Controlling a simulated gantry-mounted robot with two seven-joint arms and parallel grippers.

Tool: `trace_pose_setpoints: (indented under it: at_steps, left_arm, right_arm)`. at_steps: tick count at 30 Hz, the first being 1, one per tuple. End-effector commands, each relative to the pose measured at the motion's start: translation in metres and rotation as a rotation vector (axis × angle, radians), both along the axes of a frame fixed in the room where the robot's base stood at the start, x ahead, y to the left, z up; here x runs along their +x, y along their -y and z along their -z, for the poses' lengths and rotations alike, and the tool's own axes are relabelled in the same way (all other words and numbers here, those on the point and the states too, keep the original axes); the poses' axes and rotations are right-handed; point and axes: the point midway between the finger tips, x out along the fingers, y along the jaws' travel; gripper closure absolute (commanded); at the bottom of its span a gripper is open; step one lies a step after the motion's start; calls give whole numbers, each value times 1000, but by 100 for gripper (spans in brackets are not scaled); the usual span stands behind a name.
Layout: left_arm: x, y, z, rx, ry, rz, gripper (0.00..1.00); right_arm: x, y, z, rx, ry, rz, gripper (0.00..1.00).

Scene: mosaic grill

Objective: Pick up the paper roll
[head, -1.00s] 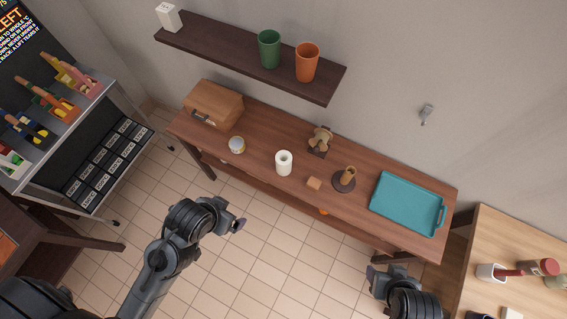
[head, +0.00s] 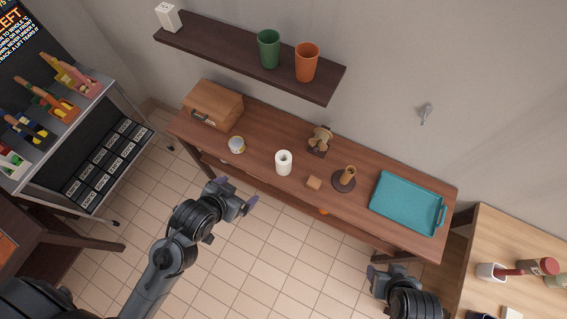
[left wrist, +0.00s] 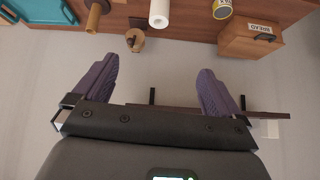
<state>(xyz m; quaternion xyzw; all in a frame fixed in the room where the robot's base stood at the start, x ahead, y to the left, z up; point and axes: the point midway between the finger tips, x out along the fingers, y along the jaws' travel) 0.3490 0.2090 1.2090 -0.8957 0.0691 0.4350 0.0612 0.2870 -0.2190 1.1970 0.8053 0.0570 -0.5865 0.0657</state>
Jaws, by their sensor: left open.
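The white paper roll (head: 283,162) stands upright near the front middle of the brown wooden table. It also shows in the left wrist view (left wrist: 159,14) at the top edge, partly cut off. My left gripper (head: 238,193) is open and empty, in front of the table and to the lower left of the roll, apart from it. Its two purple fingers (left wrist: 153,85) are spread in the left wrist view. My right gripper (head: 388,272) is at the lower right, in front of the table; its fingers are hard to make out.
A dark shelf (head: 220,57) with cups hangs above.

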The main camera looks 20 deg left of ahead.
Motion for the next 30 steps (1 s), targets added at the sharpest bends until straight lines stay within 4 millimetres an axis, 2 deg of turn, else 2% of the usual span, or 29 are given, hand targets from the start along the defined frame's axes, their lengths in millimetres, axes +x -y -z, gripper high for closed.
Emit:
trace_pose_setpoints:
  at_steps: [2, 4, 9, 19, 27, 30]
  left_arm:
    - [24, 4, 21, -23, 131, -2, 1]
    - [47, 8, 50, -42, 271, -7, 1]
    - [85, 13, 98, -73, 517, -27, 1]
    - [123, 20, 196, -106, 795, -68, 1]
    - [144, 27, 284, -129, 860, -91, 1]
    - [150, 30, 307, -136, 868, -95, 1]
  right_arm:
    - [1, 0, 19, 1, 5, 0, 44]
    - [1, 0, 50, 2, 12, 0, 44]
    - [0, 0, 121, 1, -4, 1, 44]
    - [1, -2, 239, 8, 0, 6, 44]
    - [1, -3, 331, 11, 0, 7, 44]
    - [1, -2, 356, 11, 0, 7, 44]
